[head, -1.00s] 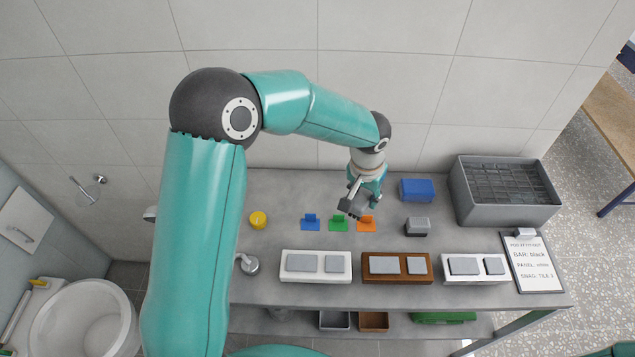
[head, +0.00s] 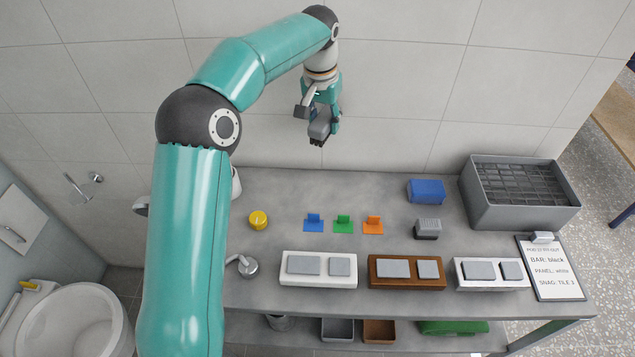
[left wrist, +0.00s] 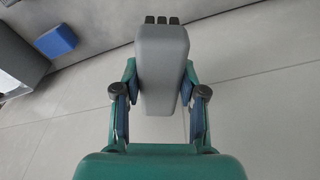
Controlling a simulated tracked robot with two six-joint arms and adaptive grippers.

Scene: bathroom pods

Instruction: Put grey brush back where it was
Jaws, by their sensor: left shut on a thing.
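My left gripper (head: 322,116) is shut on the grey brush (head: 319,128) and holds it high in front of the tiled wall, well above the back of the table (head: 360,185). In the left wrist view the brush (left wrist: 163,70) lies between the two fingers of the gripper (left wrist: 160,95), with its black bristles at the far end. In the head view the bristles point downward. My right gripper is not in view.
Blue, green and orange tags (head: 343,225) stand mid-table, with a yellow round piece (head: 258,220) to their left. The back left is clear.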

